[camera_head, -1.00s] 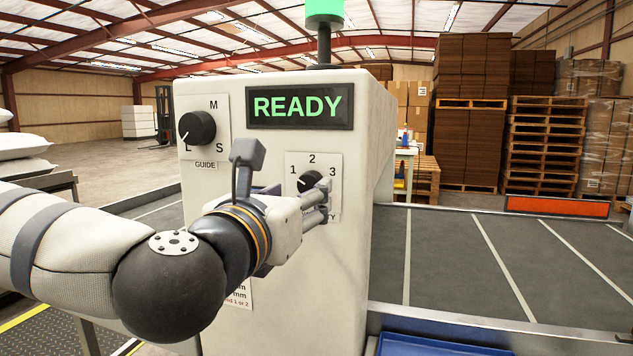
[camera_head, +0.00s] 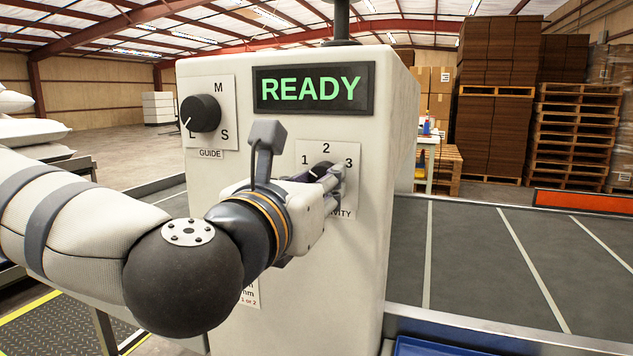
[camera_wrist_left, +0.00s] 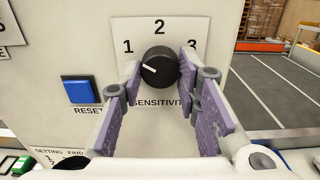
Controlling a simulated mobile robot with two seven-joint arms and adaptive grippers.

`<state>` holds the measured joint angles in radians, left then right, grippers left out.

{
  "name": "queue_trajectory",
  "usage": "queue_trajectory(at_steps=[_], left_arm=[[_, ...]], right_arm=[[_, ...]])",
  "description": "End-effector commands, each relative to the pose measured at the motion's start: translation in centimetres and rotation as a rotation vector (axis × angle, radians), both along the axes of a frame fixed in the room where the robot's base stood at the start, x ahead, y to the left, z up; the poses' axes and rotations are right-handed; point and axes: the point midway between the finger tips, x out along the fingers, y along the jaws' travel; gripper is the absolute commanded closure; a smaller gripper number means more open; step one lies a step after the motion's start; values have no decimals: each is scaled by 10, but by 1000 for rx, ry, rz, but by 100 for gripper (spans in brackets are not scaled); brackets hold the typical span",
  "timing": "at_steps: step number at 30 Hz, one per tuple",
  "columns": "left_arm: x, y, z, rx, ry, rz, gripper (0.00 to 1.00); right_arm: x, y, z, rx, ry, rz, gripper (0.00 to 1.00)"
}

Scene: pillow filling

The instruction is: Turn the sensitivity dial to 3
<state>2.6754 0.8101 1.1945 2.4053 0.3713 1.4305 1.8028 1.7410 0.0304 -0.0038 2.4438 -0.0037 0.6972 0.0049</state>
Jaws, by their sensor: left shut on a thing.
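The sensitivity dial (camera_wrist_left: 160,66) is a black round knob on a white plate marked 1, 2 and 3, on the front of a pale machine cabinet (camera_head: 225,185). Its white pointer line aims left, towards the 1. In the head view the dial (camera_head: 320,168) is partly hidden by my fingers. My left gripper (camera_head: 333,182) is at the dial, with one finger on each side of it. In the left wrist view its purple-padded fingers (camera_wrist_left: 158,88) flank the knob and are shut on it. My right gripper is not in view.
A black guide dial (camera_head: 201,113) points to L at the upper left of the cabinet. A green READY display (camera_head: 311,88) is above. A blue reset button (camera_wrist_left: 79,90) lies left of the sensitivity plate. A grey conveyor (camera_head: 480,255) runs to the right.

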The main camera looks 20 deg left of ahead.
Motion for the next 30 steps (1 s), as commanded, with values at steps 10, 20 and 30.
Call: queue_trajectory(at_steps=[10,20,30], left_arm=[[-1,0,4,132,-7,0,98],[-2,1,8,428,-22,2,98],[-2,1,10,753,-36,5,98]], right_arm=[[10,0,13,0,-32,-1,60],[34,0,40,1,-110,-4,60],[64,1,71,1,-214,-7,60]])
